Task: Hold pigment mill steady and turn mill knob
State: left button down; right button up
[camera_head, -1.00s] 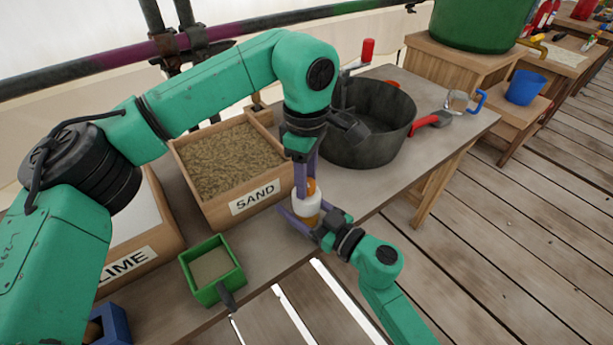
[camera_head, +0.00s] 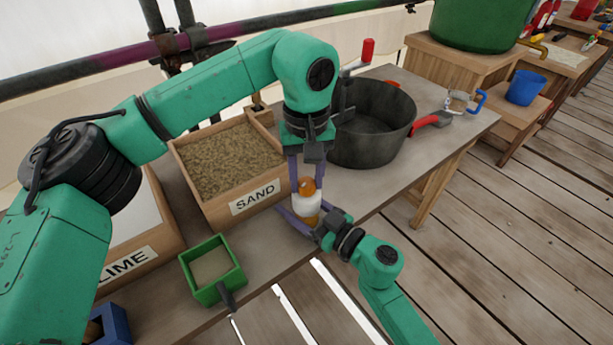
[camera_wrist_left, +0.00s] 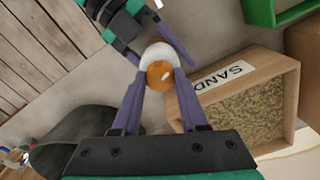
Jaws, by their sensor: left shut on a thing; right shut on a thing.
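The pigment mill (camera_head: 306,207) is a small upright piece with a white body and an orange-brown base, standing at the table's front edge in front of the sand box. Its orange mill knob (camera_head: 307,185) is on top and also shows in the left wrist view (camera_wrist_left: 159,73). My left gripper (camera_head: 307,182) comes from above and is shut on the knob, one finger on each side. My right gripper (camera_head: 305,218) reaches in from the front right and is shut around the mill's body. Its finger contact is partly hidden.
A wooden box of sand (camera_head: 255,203) stands behind the mill. A green box with a handle (camera_head: 211,270) is to the left, near a lime box (camera_head: 125,264). A large dark pot (camera_head: 372,125) is at the back right. Some tabletop right of the mill is clear.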

aim_at(307, 182)
pick_arm(q)
jog(key=m, duration=0.5)
jog(key=shift+m, duration=0.3)
jog(key=m, duration=0.4)
jog(key=shift+m, duration=0.4)
jog(key=shift+c, duration=2.1)
grip_release()
notch_tip(307, 182, up, 12)
